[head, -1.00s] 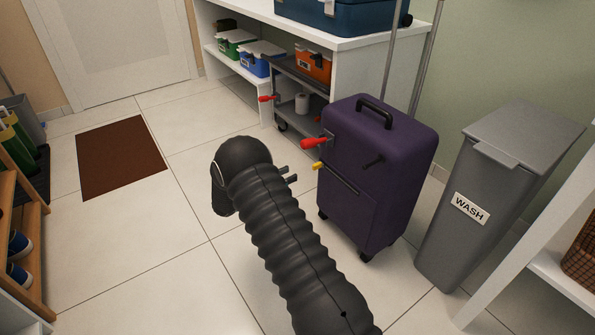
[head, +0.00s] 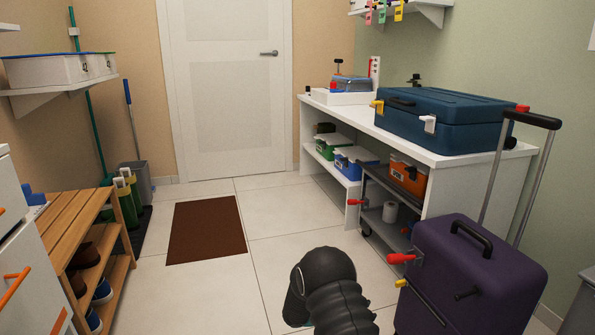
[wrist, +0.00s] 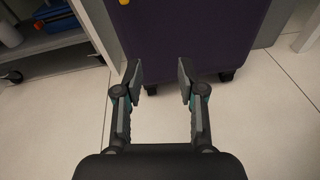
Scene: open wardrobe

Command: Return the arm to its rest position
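My gripper (wrist: 159,80) shows in the wrist view with its two fingers apart and nothing between them. It is over the pale tiled floor, just in front of the purple suitcase (wrist: 190,30). In the head view my dark ribbed arm rises from the bottom edge, left of the suitcase (head: 475,275); the gripper's fingers are hidden there. The suitcase stands upright with its pull handle raised and a red lever on its left side.
A white bench (head: 345,115) carries a blue case (head: 450,122). A shelf trolley (head: 383,222) stands under it. A brown mat (head: 206,230) lies before the white door (head: 228,85). A wooden shoe rack (head: 75,235) stands left. The middle floor is clear.

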